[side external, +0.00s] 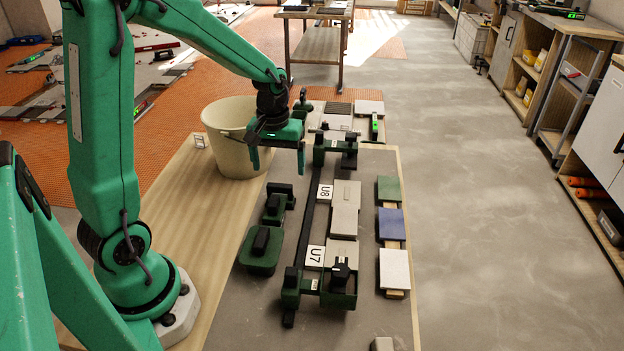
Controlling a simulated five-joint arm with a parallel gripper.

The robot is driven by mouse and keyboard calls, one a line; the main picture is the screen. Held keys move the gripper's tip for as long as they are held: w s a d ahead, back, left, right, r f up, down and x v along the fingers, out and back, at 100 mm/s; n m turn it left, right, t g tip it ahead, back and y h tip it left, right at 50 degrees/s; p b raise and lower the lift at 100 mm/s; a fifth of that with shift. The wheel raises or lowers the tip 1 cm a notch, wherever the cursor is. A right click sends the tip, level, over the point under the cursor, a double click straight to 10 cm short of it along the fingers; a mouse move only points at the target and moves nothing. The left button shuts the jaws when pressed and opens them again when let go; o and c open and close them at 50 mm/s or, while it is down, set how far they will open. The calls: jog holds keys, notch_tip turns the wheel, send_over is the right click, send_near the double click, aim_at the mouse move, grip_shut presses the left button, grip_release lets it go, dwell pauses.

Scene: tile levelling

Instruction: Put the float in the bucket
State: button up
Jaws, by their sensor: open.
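The cream bucket (222,148) stands on the wooden board, left of my gripper; its inside is mostly hidden. My gripper (278,162) is open and empty, with its fingers pointing down beside the bucket's right side. Two green pads with black handles lie on the grey slab, below my gripper in the picture. The nearer, larger one (258,262) has rounded corners and looks like a float. The farther, smaller one (274,216) is also float-like. I cannot tell which is the task's float. My gripper touches neither pad.
A dark rail with green clamps (318,285) runs along the slab, beside grey tiles (345,212) and labels U7 and U8. Green, blue and white samples (392,225) lie to its right. A green-marked level (374,126) lies behind. Bare board (190,215) is free at left.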

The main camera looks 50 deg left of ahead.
aim_at(279, 185)
jog(key=shift+w+a+f+n, duration=0.2)
jog(key=shift+a+f, duration=0.1)
jog(key=shift+f, duration=0.3)
jog(key=shift+w+a+f+n, duration=0.1)
jog(key=shift+a+f+n, duration=0.15)
jog(key=shift+f, duration=4.2)
jog(key=c, duration=1.5)
jog(key=shift+r, duration=5.05)
